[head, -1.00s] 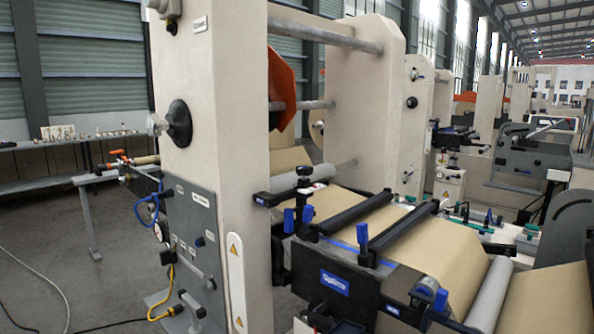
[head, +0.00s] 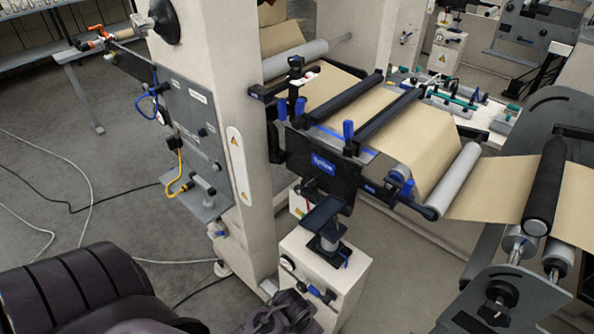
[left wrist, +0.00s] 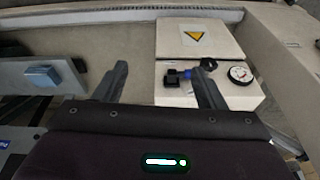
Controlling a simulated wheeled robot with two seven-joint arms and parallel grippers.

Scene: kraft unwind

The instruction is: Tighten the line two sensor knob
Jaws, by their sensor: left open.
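In the head view a white cabinet (head: 345,290) stands below the splice table. A black bracket (head: 322,215) on a post rises from its top. A dark round knob (head: 288,263) and a blue-handled fitting (head: 329,296) are on its front. I cannot tell which part is the line two sensor knob. My right gripper is not in view.
The splice table (head: 322,164) with blue-handled clamps overhangs the cabinet. A beige machine column (head: 215,70) with a panel and hoses stands at left. Loose cables (head: 90,210) lie on the grey floor. A roller stand (head: 530,290) is at right.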

